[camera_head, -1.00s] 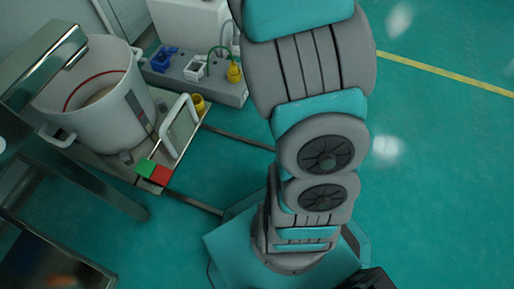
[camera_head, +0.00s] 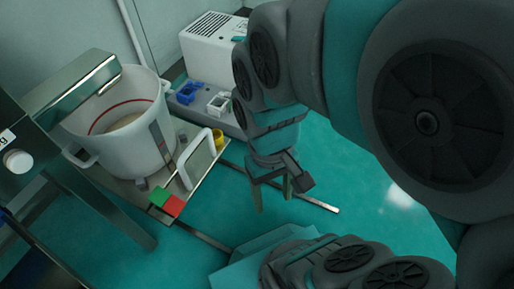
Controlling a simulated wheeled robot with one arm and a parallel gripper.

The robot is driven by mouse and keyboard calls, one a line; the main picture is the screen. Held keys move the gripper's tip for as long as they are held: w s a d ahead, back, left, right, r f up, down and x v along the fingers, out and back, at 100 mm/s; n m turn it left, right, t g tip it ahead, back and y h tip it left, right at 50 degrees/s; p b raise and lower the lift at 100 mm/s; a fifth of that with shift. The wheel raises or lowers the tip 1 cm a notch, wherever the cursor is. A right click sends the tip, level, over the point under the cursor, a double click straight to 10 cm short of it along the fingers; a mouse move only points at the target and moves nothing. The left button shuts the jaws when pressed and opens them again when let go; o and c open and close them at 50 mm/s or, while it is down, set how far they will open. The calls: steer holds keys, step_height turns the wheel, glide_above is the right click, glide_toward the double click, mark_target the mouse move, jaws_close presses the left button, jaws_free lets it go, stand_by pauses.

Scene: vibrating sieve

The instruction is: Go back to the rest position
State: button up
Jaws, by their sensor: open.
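My gripper (camera_head: 273,200) is in the middle of the head view, pointing down, with its two fingers apart and nothing seen between them. It hangs over the teal floor, to the right of the white-framed panel. My arm bends across the right half of the view and hides much of the floor there. The white sieve pot (camera_head: 130,145) with a red ring inside stands at the left, apart from my gripper.
Blue (camera_head: 187,93) and white (camera_head: 218,103) holders stand behind, near a white box (camera_head: 212,50). A metal table (camera_head: 90,195) stands left.

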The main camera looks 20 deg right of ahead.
step_height(320, 180, up, 12)
steer(key=p, duration=1.1)
steer(key=shift+p, duration=0.4)
steer(key=shift+f, duration=0.1)
steer(key=shift+c, duration=0.4)
